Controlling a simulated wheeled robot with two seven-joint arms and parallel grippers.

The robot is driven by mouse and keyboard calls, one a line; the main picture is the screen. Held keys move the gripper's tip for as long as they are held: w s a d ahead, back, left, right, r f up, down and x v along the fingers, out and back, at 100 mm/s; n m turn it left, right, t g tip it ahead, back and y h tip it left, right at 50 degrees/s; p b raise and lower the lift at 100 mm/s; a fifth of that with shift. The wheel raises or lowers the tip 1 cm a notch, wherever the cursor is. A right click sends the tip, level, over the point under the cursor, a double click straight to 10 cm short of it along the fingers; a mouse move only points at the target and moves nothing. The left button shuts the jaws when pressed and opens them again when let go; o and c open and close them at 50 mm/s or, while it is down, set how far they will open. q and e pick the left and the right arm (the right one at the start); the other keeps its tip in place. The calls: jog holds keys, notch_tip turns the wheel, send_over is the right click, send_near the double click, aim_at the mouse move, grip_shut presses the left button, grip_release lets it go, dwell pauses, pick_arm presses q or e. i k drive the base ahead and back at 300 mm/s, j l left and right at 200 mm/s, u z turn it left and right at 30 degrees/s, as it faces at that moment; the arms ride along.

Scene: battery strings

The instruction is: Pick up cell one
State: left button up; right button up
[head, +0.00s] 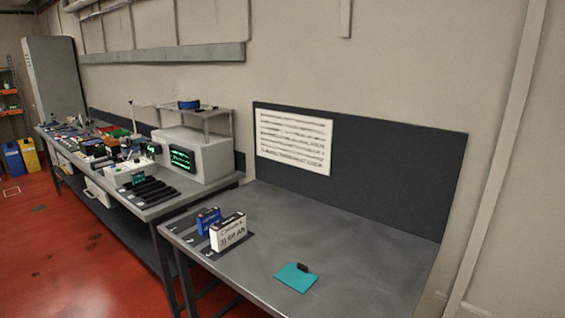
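Two box-shaped battery cells stand upright side by side near the left end of the near grey table (340,245). One is a blue cell (208,220). The other is a white cell (229,232) with dark lettering, closer to me and partly in front of the blue one. Both appear to stand on a dark mat or strip (237,247). Which of them is cell one, I cannot tell from the markings. Neither of my grippers is in view.
A teal pad (295,279) with a small black object on it lies at the table's front. The table's right side is clear. A white text sheet (293,141) hangs on the dark back panel (400,175). A longer bench with instruments (198,157) stands at left; red floor (70,250) lies before it.

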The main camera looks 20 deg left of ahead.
aim_at(139, 177)
jog(key=u, duration=1.55)
jog(key=z, duration=0.5)
jog(key=i+j+z, duration=0.45)
jog(key=j, duration=0.2)
jog(key=i+j+z, duration=0.2)
jog(key=j, duration=0.15)
jog(key=i+j+z, duration=0.25)
jog(key=j, duration=0.15)
jog(key=k+l, duration=0.05)
jog(key=k, duration=0.05)
